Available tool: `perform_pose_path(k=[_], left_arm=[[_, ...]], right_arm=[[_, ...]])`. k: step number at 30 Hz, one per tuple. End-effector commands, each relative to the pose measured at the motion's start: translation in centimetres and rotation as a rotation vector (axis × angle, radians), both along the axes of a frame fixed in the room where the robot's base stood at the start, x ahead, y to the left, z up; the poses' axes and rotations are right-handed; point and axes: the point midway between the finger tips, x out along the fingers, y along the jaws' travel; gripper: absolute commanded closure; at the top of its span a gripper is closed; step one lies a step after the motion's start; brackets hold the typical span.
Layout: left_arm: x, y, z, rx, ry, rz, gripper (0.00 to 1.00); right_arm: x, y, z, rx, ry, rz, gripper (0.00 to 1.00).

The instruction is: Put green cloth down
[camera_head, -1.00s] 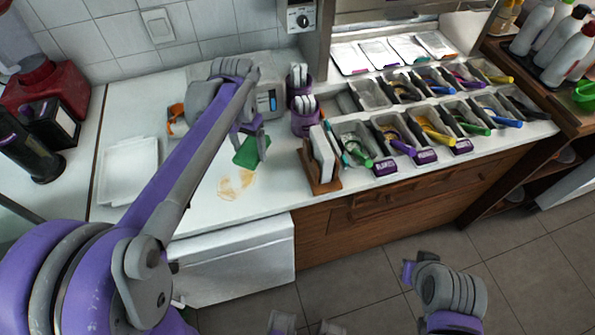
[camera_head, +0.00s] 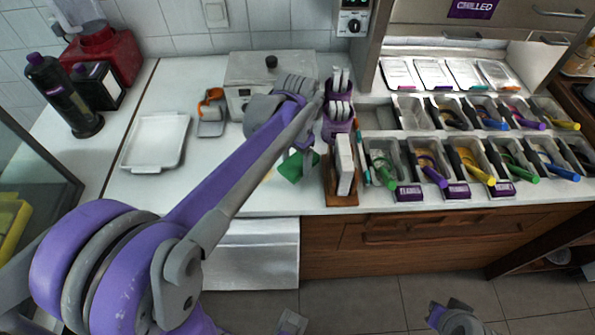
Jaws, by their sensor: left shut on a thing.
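The green cloth (camera_head: 291,168) is at the front part of the white counter, just left of the wooden napkin holder. My left gripper (camera_head: 297,155) is above it and shut on it, mostly hidden behind my left arm. I cannot tell whether the cloth touches the counter. A small part of a tan stain (camera_head: 268,176) shows beside the cloth. My right arm shows only in part at the bottom right edge, and its gripper fingers cannot be made out.
The wooden holder (camera_head: 341,187) with white napkins stands close right of the cloth. Topping bins (camera_head: 383,150) with colored-handled utensils fill the counter farther right. A white tray (camera_head: 155,142) lies at left, an orange-and-grey dispenser (camera_head: 211,112) behind. Counter between tray and arm is clear.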

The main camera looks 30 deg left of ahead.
Motion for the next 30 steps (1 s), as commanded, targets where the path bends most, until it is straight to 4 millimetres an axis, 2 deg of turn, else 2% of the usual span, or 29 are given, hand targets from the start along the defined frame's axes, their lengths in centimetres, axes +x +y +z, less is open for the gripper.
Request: perform_pose_path(k=[9, 22, 23, 26, 30], left_arm=[[0.0, 0.0, -3.8, 0.0, 0.0, 0.0, 1.0], [0.0, 0.0, -4.6, 0.0, 0.0, 0.0, 1.0], [0.0, 0.0, -4.5, 0.0, 0.0, 0.0, 0.19], [0.0, 0.0, -4.4, 0.0, 0.0, 0.0, 0.01], [0.0, 0.0, -4.4, 0.0, 0.0, 0.0, 0.0]], right_arm=[[-0.1, 0.0, -0.4, 0.0, 0.002, 0.0, 1.0], [-0.1, 0.0, -0.7, 0.0, 0.003, 0.0, 1.0], [-0.1, 0.0, -0.7, 0.0, 0.003, 0.0, 1.0], [-0.1, 0.0, -0.6, 0.0, 0.003, 0.0, 1.0], [-0.1, 0.0, -0.6, 0.0, 0.002, 0.0, 1.0]])
